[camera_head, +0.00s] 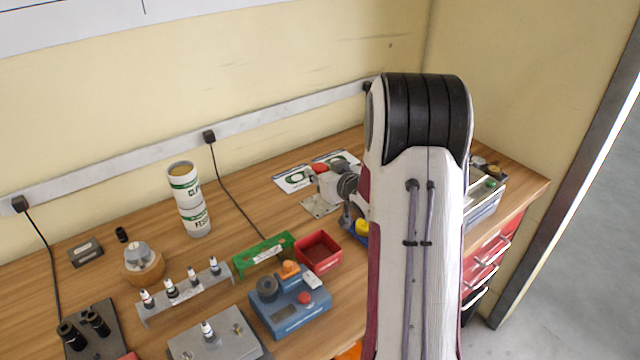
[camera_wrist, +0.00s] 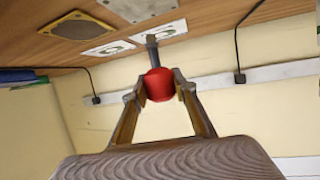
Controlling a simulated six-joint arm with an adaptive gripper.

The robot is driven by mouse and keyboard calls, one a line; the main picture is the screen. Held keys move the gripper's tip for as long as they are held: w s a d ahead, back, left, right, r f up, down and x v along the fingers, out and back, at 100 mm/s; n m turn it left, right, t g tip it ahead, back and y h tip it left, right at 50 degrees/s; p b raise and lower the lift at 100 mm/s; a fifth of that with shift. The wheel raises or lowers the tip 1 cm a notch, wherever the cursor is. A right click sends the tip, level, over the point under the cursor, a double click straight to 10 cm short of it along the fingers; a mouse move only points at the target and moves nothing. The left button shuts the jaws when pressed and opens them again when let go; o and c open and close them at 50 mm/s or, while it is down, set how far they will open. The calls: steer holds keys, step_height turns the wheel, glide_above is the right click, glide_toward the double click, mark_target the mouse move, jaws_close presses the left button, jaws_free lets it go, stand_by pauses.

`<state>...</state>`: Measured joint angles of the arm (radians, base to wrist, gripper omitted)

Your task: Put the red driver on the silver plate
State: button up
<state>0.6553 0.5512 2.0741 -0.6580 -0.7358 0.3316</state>
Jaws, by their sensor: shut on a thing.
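My gripper (camera_wrist: 160,84) is shut on the red driver (camera_wrist: 158,86), with one finger on each side of its red handle. The driver's grey shaft points away from the wrist camera. In the head view, a red part of the driver (camera_head: 320,168) shows at the left of my arm, above the silver plate (camera_head: 314,208). The plate lies on the bench, partly hidden by my gripper; it also shows at the top of the wrist view (camera_wrist: 140,8). The driver's lower end is hidden in the head view. I cannot tell whether it touches the plate.
White cards (camera_head: 293,179) lie behind the plate. A red bin (camera_head: 318,253), a green holder (camera_head: 264,256) and a blue device (camera_head: 290,308) stand in front. A metal box (camera_head: 485,200) is at right, partly behind my arm.

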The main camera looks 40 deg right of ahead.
steer(key=shift+f, duration=0.1)
steer(key=shift+f, duration=1.75)
steer(key=shift+f, duration=0.15)
steer(key=o, duration=1.2)
steer(key=shift+s+a+r, duration=0.1)
steer(key=shift+s+r, duration=0.3)
steer(key=shift+s, duration=0.2)
steer(key=v, duration=1)
steer(key=shift+s, duration=0.3)
steer(key=shift+a+r, duration=0.1)
steer(key=shift+r, duration=0.05)
steer(key=shift+r, duration=0.1)
